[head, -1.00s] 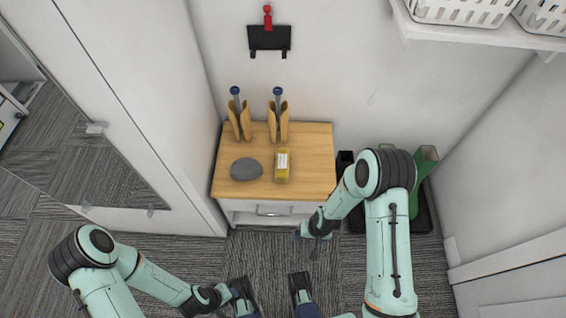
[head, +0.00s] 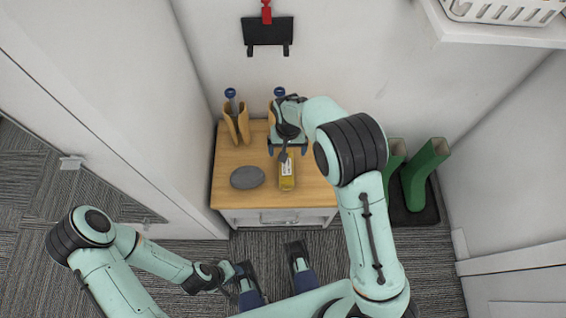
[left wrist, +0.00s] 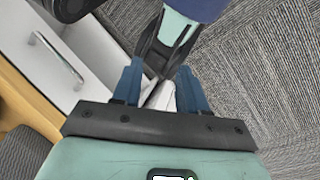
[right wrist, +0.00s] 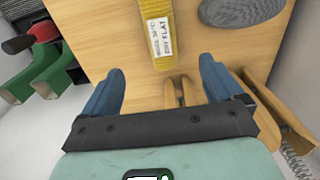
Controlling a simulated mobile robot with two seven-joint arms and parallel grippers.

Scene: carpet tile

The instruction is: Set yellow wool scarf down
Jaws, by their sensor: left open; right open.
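The yellow wool scarf (head: 287,181) is a small folded yellow bundle with a white label. It lies on the wooden top (head: 232,196) of a low cabinet, and in the right wrist view the scarf (right wrist: 158,28) is just beyond the fingers. My right gripper (head: 287,151) is above the cabinet top, behind the scarf, open and empty; its blue fingers (right wrist: 160,76) are apart with bare wood and a wooden piece showing between them. My left gripper (head: 238,272) is low in front of the cabinet; its fingers (left wrist: 158,78) are open with nothing held.
A grey oval (head: 247,177) lies left of the scarf. Wooden holders with blue-topped rods (head: 236,120) stand at the back. Green boots (head: 424,174) stand on a dark tray to the right. A black wall rack (head: 268,31) hangs above.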

